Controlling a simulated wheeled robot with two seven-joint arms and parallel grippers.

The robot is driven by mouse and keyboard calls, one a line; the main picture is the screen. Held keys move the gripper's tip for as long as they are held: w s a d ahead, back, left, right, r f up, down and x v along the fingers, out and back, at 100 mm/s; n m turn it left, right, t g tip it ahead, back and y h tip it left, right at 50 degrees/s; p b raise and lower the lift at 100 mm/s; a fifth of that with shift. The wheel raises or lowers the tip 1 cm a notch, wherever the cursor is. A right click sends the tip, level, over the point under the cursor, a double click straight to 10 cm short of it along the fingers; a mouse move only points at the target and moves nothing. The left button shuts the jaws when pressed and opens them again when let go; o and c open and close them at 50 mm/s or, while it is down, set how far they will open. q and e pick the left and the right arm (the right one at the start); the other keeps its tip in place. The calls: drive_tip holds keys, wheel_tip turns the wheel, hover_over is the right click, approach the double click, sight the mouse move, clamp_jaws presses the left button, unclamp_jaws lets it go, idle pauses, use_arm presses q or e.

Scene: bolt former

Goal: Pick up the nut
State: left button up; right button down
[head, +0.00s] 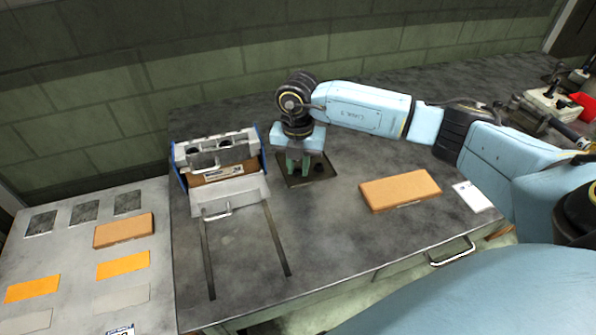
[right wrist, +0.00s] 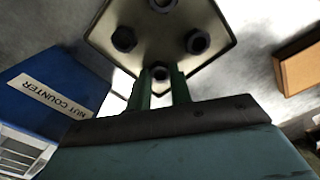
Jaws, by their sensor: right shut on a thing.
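My right gripper (head: 304,166) reaches down over a small dark tray (head: 326,172) on the table. In the right wrist view its green fingers (right wrist: 161,84) are shut on a dark nut (right wrist: 160,73) near the tray's corner. I cannot tell whether that nut still touches the tray. Other dark nuts lie on the tray (right wrist: 158,32), one to the left (right wrist: 124,38), one to the right (right wrist: 197,41) and one at the top edge (right wrist: 163,4). My left gripper is not in view.
A grey and blue machine (head: 225,190) stands left of the tray; a blue box labelled "NUT COUNTER" (right wrist: 55,92) is close to the fingers. An orange-brown box (head: 400,190) and a white card (head: 473,196) lie to the right. The table's front middle is clear.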

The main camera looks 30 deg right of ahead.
sight(298, 170)
drive_tip(key=shift+r, duration=0.1)
wheel_tip(298, 170, up, 10)
drive_tip(key=shift+p, duration=0.45)
